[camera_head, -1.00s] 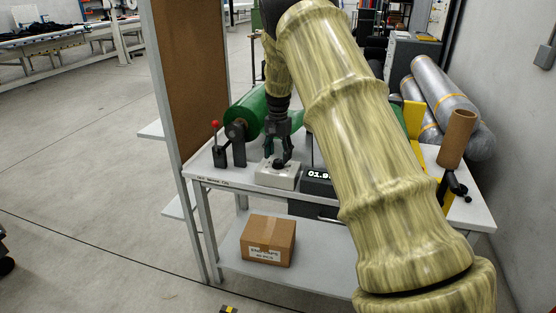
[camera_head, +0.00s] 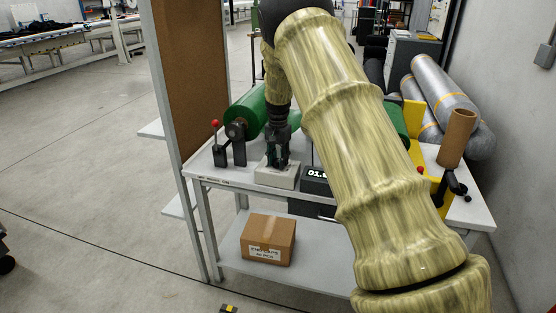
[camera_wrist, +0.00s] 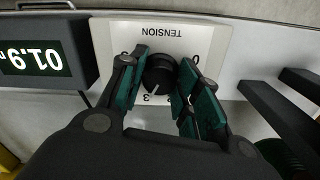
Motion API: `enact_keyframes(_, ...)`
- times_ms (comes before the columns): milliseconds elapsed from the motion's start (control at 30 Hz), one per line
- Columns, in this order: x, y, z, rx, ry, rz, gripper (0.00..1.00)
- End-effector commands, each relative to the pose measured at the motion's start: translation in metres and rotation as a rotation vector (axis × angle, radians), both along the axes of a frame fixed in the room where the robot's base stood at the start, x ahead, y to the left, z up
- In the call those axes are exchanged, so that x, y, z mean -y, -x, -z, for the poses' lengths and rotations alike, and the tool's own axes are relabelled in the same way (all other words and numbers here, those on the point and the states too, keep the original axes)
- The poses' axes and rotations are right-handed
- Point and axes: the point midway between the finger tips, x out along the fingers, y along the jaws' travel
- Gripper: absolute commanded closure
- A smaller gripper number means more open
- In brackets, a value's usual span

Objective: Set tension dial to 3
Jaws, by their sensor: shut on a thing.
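The tension dial (camera_wrist: 160,75) is a round black knob on a white box lettered TENSION, upside down in the wrist view. The white dial box (camera_head: 268,176) stands near the table's front edge in the head view. My gripper (camera_wrist: 157,82) is shut on the dial, with a green-padded finger on each side. In the head view my gripper (camera_head: 278,163) is lowered onto the box and hides the knob.
A black digital display (camera_head: 316,178) stands right of the box; it shows 01.9 in the wrist view. A red-knobbed lever (camera_head: 217,146) and a green roll (camera_head: 246,112) are to the left and behind. A cardboard box (camera_head: 268,240) sits on the lower shelf. A brown tube (camera_head: 457,138) stands right.

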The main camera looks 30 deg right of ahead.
Motion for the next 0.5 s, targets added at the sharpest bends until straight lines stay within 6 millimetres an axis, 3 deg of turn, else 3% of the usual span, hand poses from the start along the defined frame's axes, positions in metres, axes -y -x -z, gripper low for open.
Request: enact_keyframes(500,0.0001,0.0004,0.0005,-0.002,-0.001,-0.045,0.91)
